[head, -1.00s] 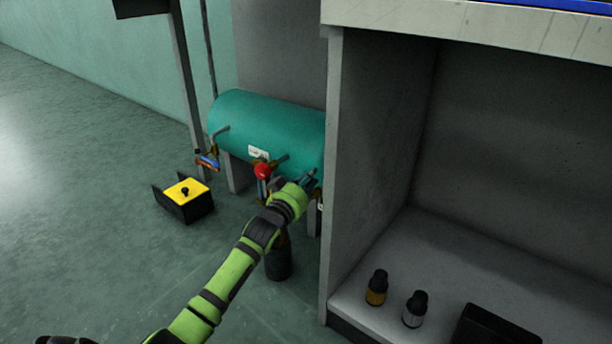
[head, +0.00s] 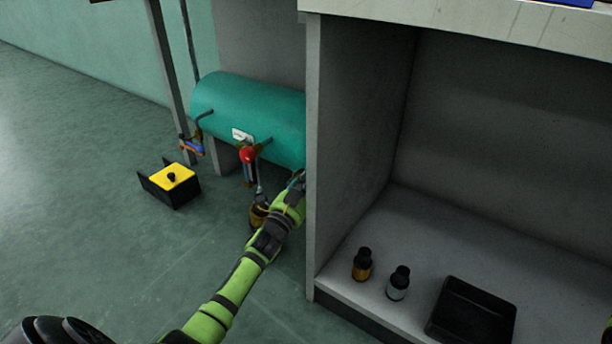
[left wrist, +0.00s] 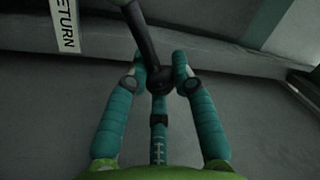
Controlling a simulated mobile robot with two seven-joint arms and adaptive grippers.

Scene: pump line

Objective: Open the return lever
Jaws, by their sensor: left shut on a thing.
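The RETURN label (left wrist: 66,25) is on the surface at the upper left of the left wrist view. My left gripper (left wrist: 160,72) is shut on the lever, with one finger on each side. In the head view my left gripper (head: 298,180) is at the right end of the green tank (head: 250,112), close to the cabinet's side wall. The lever is mostly hidden there.
A red-knobbed valve (head: 248,155) and a blue-handled valve (head: 192,147) are on the tank's front. A black box with a yellow top (head: 172,176) stands on the floor. The cabinet wall (head: 312,160) is tight to the arm's right. Bottles (head: 362,266) and a black tray (head: 470,312) are inside.

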